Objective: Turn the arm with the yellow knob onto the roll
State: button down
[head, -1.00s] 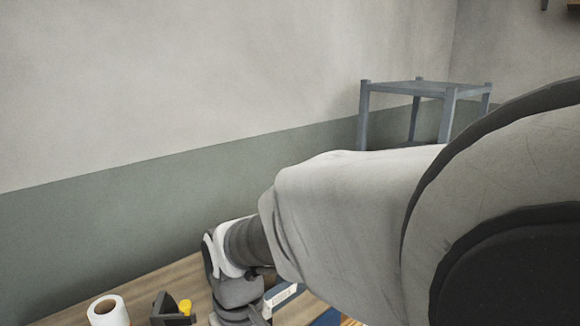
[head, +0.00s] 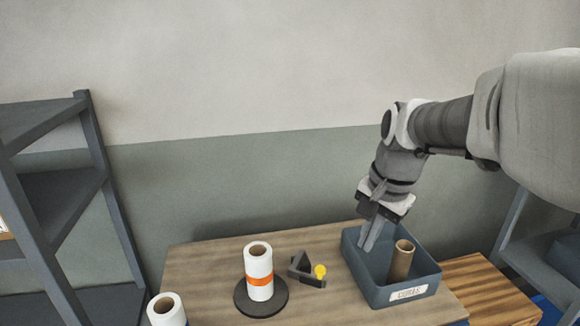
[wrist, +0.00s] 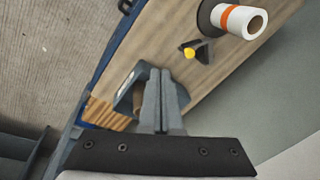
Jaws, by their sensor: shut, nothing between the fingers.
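The yellow knob (head: 320,271) sits at the end of a short dark arm (head: 303,268) on the wooden table; the knob also shows in the wrist view (wrist: 189,52). The dark arm lies just right of a white roll with an orange band (head: 259,268), which stands upright on a round dark base (head: 262,304). The knob points away from the roll, and a gap shows between the arm and roll. The banded roll also shows in the wrist view (wrist: 238,20). My gripper (head: 366,247) is shut and empty, right of the knob, its fingertips overlapping the bin's left part in the picture.
A blue-grey bin (head: 403,295) with a brown cardboard tube (head: 401,262) stands to the knob's right. Another white roll (head: 167,309) is at the lower left. A dark shelf rack (head: 103,185) stands at left. Bare table (head: 207,262) lies left of the banded roll.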

jog(key=w+d+f+m+g+y+p, duration=0.1)
jog(key=w+d+f+m+p, duration=0.1)
jog(key=w+f+m, duration=0.3)
jog(key=w+d+f+m+g+y+p, duration=0.1)
jog(key=w+d+f+m+y, duration=0.15)
jog(key=w, duration=0.45)
jog(key=p, duration=0.2)
send_near(318, 282)
notch_tip(318, 282, down, 3)
jog(key=w+d, duration=0.1)
jog(key=d, duration=0.1)
jog(key=shift+w+a+f+m+h, duration=0.15)
jog(key=shift+a+m+h, duration=0.3)
jog(key=shift+a, duration=0.45)
jog(key=shift+a, duration=0.1)
